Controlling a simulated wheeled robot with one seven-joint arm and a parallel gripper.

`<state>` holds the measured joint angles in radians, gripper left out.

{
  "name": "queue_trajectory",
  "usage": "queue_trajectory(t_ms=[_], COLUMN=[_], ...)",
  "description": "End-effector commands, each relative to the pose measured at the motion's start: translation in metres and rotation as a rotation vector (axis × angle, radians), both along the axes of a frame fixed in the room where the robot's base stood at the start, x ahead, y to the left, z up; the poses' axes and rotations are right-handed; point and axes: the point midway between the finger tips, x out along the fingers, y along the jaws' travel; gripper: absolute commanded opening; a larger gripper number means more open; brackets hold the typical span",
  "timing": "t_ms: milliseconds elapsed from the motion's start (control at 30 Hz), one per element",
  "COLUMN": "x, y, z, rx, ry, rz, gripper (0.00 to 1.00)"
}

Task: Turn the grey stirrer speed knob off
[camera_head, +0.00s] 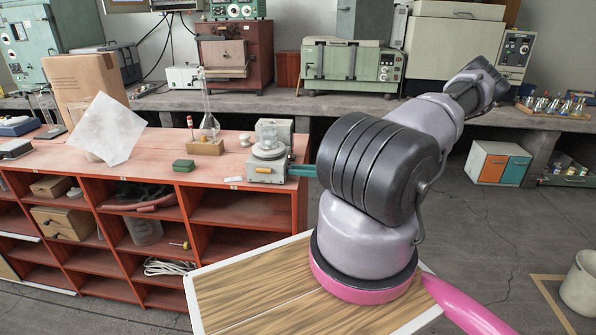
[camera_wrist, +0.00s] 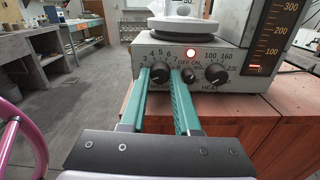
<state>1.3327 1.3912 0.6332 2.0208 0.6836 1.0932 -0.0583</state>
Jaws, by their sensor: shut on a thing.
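The stirrer (camera_head: 266,170) is a small grey-beige unit at the right end of the red bench top. In the wrist view its front panel (camera_wrist: 235,55) carries the dark grey stirrer speed knob (camera_wrist: 160,73), with a numbered scale around it. My gripper (camera_wrist: 160,78) has its two green fingers on either side of this knob, shut on it. In the head view the green fingers (camera_head: 302,171) reach the unit's right side; the knob is hidden there. A small OFF/ON switch (camera_wrist: 189,76) and a HEAT knob (camera_wrist: 217,74) sit to the right. A red lamp (camera_wrist: 191,52) is lit.
The red shelf unit (camera_head: 235,210) is below. Open floor lies right of the bench.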

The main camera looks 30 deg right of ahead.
Motion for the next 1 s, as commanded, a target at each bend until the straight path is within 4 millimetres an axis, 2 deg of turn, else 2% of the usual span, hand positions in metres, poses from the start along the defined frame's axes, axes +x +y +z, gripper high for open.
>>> queue_trajectory(t_ms=[400,1000], x=[0.0001,0.0001], y=[-0.0013,-0.0014], z=[-0.0005,-0.0006], rx=[-0.130,-0.157], ry=[-0.190,-0.228], rz=[-0.002,-0.002], gripper=[0.00,0.00])
